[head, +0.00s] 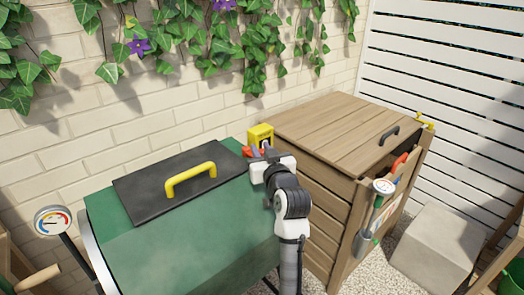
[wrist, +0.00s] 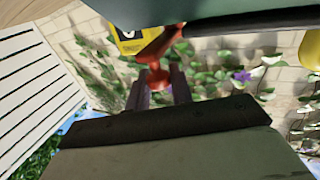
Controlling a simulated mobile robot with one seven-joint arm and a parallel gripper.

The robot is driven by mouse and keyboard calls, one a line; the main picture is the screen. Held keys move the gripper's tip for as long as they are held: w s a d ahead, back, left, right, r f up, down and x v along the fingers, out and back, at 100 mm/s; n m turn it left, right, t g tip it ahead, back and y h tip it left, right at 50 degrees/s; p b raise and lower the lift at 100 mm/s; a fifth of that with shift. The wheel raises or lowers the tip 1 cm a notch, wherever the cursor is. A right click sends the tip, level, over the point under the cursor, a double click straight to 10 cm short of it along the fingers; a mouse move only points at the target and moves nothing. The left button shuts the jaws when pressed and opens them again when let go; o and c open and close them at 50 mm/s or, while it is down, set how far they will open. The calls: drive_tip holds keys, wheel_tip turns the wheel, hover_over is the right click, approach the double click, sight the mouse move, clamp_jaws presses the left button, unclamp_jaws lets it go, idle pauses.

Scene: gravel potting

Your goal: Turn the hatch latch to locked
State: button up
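The green drum (head: 190,240) has a dark hatch (head: 135,190) lying closed on top, with a yellow handle (head: 190,178). The red latch (head: 248,151) is at the hatch's right end, partly hidden by my gripper (head: 262,151). In the wrist view the red latch (wrist: 158,77) hangs from the drum's edge, its knob between the two dark fingers of my gripper (wrist: 158,72). The fingers stand apart on either side of the knob. I cannot tell whether they press on it.
A yellow box (head: 260,134) with a dark marking stands just behind the latch. A wooden bin (head: 340,130) is close on the right, and a grey block (head: 438,245) is beyond it. A dial gauge (head: 52,220) stands at the left. The ivy-hung brick wall (head: 120,130) is behind.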

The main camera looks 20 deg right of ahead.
clamp_jaws()
